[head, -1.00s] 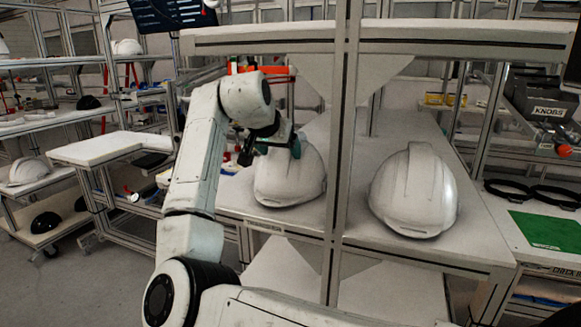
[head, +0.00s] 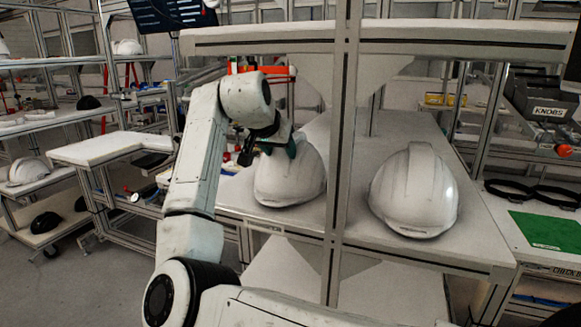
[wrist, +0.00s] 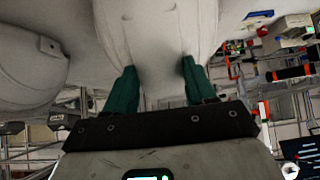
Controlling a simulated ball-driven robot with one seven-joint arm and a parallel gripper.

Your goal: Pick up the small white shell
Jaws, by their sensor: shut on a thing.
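The small white shell (head: 288,182) is a smooth helmet shell on the left part of the white shelf (head: 385,245), left of the upright post. It appears to rest on the shelf surface. My gripper (head: 291,147) is at its upper back edge, with teal fingers. In the wrist view, my gripper (wrist: 159,64) has one finger on each side of a raised part of the white shell (wrist: 158,30), shut on it. A larger white shell (head: 414,192) stands on the same shelf, right of the post; the finger contacts are partly hidden in the head view.
A metal upright post (head: 343,150) stands between the two shells. An upper shelf board (head: 450,38) is above them. A green mat (head: 545,230) lies on the bench at right. A white side table (head: 110,148) stands at left.

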